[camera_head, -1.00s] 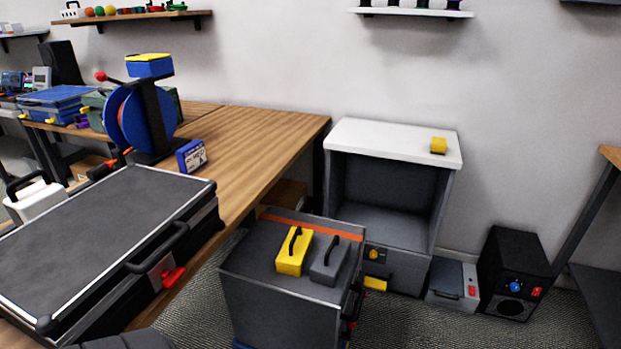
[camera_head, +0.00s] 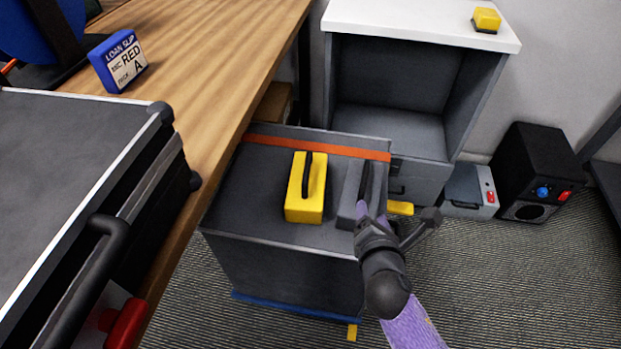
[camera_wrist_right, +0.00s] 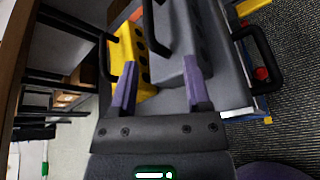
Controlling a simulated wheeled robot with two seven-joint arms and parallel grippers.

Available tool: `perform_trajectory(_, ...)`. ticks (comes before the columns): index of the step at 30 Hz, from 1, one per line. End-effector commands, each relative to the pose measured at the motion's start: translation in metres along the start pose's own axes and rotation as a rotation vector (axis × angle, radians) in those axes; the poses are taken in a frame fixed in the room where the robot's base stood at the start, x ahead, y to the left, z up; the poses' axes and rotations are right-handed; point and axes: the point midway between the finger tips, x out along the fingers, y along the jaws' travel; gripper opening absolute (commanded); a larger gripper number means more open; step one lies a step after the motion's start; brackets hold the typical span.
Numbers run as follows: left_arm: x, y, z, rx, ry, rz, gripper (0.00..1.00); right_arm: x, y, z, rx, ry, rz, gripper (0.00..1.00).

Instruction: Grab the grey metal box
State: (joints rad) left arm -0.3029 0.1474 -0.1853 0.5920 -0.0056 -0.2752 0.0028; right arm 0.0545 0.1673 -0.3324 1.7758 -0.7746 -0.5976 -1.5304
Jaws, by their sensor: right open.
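The grey box (camera_head: 350,185) with a black handle stands on top of the dark grey cabinet (camera_head: 250,190), just right of a yellow box (camera_head: 305,190) with a black handle. My right gripper (camera_head: 374,212) is open, above and at the near side of the grey box, and covers part of it. In the right wrist view, the open purple fingers (camera_wrist_right: 160,82) point toward the grey box (camera_wrist_right: 182,45) and its handle, with the yellow box (camera_wrist_right: 130,50) to the left. Nothing is held. My left gripper is out of view.
A wooden table (camera_head: 215,90) with a large black case (camera_head: 60,180) stands at the left. A white-topped open cabinet (camera_head: 420,22) stands behind. A lighter grey box (camera_head: 470,192) and a black speaker (camera_head: 535,170) are on the floor at right.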

Motion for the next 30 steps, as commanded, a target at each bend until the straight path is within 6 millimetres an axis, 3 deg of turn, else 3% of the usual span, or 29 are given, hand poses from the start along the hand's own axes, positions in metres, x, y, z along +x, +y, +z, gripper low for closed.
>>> perform_trajectory(15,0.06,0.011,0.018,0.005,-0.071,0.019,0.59,0.091,0.006,0.0,-0.02,-0.011,0.005,0.61)
perform_trajectory(18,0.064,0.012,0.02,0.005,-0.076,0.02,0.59,0.1,0.008,0.003,-0.02,-0.011,0.006,0.61)
perform_trajectory(24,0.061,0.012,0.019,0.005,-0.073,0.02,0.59,0.099,0.011,0.007,-0.019,-0.013,0.009,0.61)
perform_trajectory(30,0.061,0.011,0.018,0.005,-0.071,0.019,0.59,0.099,0.011,0.007,-0.019,-0.013,0.008,0.21)
